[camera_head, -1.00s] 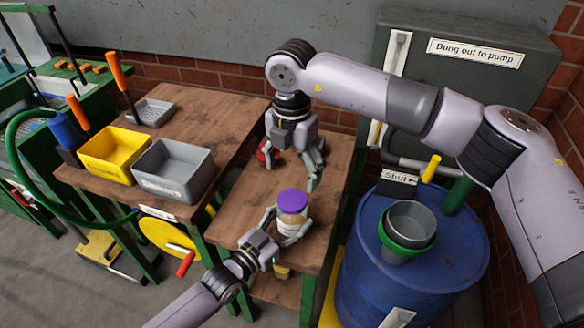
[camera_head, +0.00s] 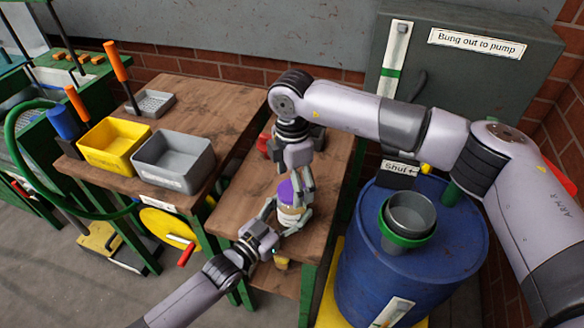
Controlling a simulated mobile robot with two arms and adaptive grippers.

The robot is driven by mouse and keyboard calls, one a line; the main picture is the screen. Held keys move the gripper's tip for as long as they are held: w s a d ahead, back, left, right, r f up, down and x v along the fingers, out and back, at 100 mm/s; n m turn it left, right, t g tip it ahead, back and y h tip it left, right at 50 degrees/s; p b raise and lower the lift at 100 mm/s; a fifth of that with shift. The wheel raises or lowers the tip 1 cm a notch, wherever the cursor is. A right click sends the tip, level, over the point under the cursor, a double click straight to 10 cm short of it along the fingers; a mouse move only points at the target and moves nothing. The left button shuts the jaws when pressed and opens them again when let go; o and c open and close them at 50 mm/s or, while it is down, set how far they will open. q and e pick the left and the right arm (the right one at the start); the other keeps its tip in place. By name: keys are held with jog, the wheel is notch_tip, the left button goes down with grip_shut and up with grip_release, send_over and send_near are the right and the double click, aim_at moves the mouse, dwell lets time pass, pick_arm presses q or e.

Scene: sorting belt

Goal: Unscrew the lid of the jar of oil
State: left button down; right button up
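The jar of oil (camera_head: 289,216) stands upright on the near part of the right wooden table. Its purple lid (camera_head: 285,191) is on top and partly covered by my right gripper. My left gripper (camera_head: 285,219) comes in low from the left, with its fingers shut around the jar's pale body. My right gripper (camera_head: 292,192) points down from above, with its fingers on either side of the lid. Whether those fingers press on the lid or are still apart from it cannot be told.
A red object (camera_head: 264,144) sits farther back, partly hidden by my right arm. The left table holds a yellow bin (camera_head: 112,146), a grey bin (camera_head: 174,162) and a small grey tray (camera_head: 151,103). A blue barrel (camera_head: 440,240) with a grey bucket (camera_head: 410,213) stands at right.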

jog(key=shift+f, duration=0.6)
jog(key=shift+c, duration=0.5)
